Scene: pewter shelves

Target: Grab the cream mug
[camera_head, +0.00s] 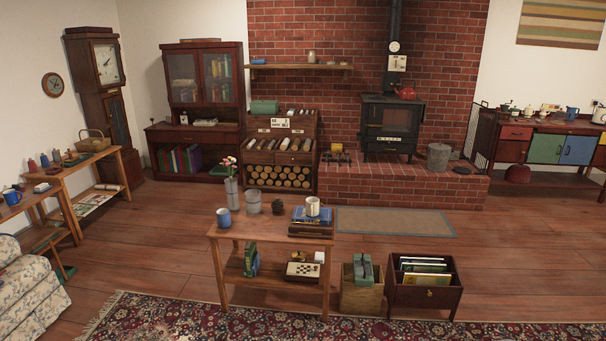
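A cream mug (313,206) stands upright on a small stack of dark books (311,223) at the right end of a wooden table (262,238) in the middle of the room. A blue mug (224,218) stands at the left end of the same table. Between them are a grey metal pot (253,202), a small dark round object (278,206) and a tall vase with flowers (231,190). My gripper is not visible in this view.
A patterned rug (180,315) covers the floor in front of the table. A wooden crate (361,297) and a dark magazine box (426,293) stand to its right. A brick hearth (400,187) with a black stove (391,125) is behind. Open wood floor lies left of the table.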

